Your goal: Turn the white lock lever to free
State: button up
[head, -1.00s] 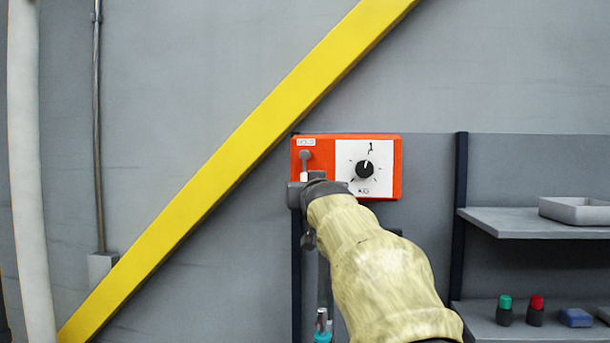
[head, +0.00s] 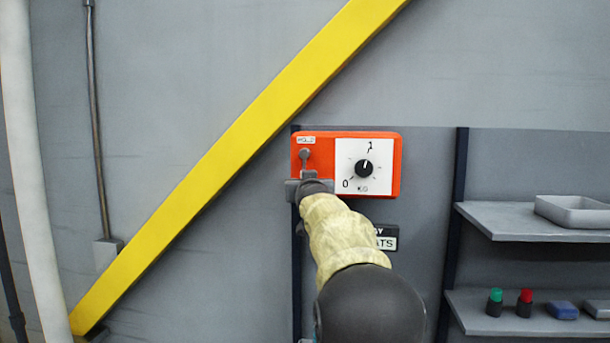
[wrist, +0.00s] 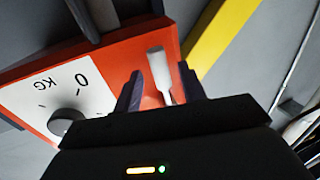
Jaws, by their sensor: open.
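The white lock lever (wrist: 160,72) is on the orange box (wrist: 128,58). In the wrist view it stands between the two fingers of my gripper (wrist: 160,88), which are open, with a gap on each side of it. In the head view the orange box (head: 318,178) is on the wall, with a small HOLD label (head: 306,141) at its upper left. A grey lever part (head: 304,155) shows below the label. My gripper (head: 306,182) is in front of the lower left of the box and hides the lower part of the lever.
A white dial plate with a black knob (head: 364,168) is right of the lever. A yellow diagonal beam (head: 215,150) passes left of the box. Shelves (head: 535,222) with a tray and small items are at the right.

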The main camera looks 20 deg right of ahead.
jog(key=shift+w+d, duration=0.15)
jog(key=shift+w, duration=0.3)
jog(key=shift+c, duration=0.4)
grip_shut()
